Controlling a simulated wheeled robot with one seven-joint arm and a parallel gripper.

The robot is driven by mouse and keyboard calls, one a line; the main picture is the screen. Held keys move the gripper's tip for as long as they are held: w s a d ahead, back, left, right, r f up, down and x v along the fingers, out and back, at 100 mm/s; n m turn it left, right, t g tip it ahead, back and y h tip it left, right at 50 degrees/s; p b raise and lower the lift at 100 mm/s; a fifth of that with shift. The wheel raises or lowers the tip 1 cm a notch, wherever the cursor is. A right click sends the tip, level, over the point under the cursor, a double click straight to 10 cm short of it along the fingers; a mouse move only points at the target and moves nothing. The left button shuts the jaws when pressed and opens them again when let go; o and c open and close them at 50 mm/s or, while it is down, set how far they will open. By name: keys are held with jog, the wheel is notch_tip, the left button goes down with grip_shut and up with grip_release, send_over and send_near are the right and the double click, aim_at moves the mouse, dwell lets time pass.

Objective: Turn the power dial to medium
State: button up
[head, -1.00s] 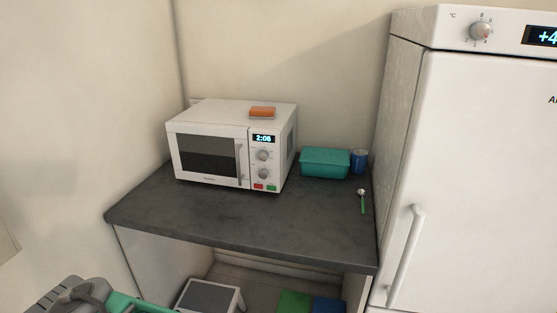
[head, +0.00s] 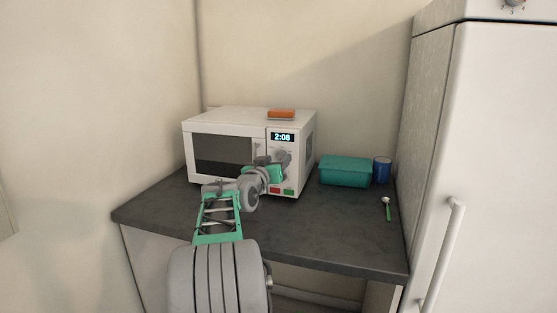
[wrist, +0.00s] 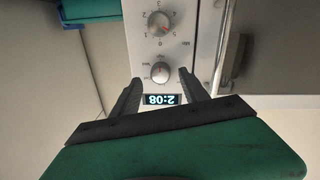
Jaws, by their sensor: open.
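The white microwave (head: 222,122) stands on the dark counter, with its lit display (head: 283,137) reading 2:08. The wrist view is upside down and shows two round dials on its panel. The dial nearest the display (wrist: 160,72) has a few small labels, too small to read surely. In the head view my gripper (head: 280,164) hides much of the dials.
An orange item (head: 281,114) lies on the microwave. A teal box (head: 345,171), a blue can (head: 382,170) and a green-handled spoon (head: 388,209) are on the counter (head: 340,235) to the right. A white fridge (head: 490,150) stands beyond. The microwave's door handle is close beside my fingers.

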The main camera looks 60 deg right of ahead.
aim_at(281, 156)
jog(key=shift+w+d, duration=0.1)
jog(key=shift+d, duration=1.1)
grip_shut()
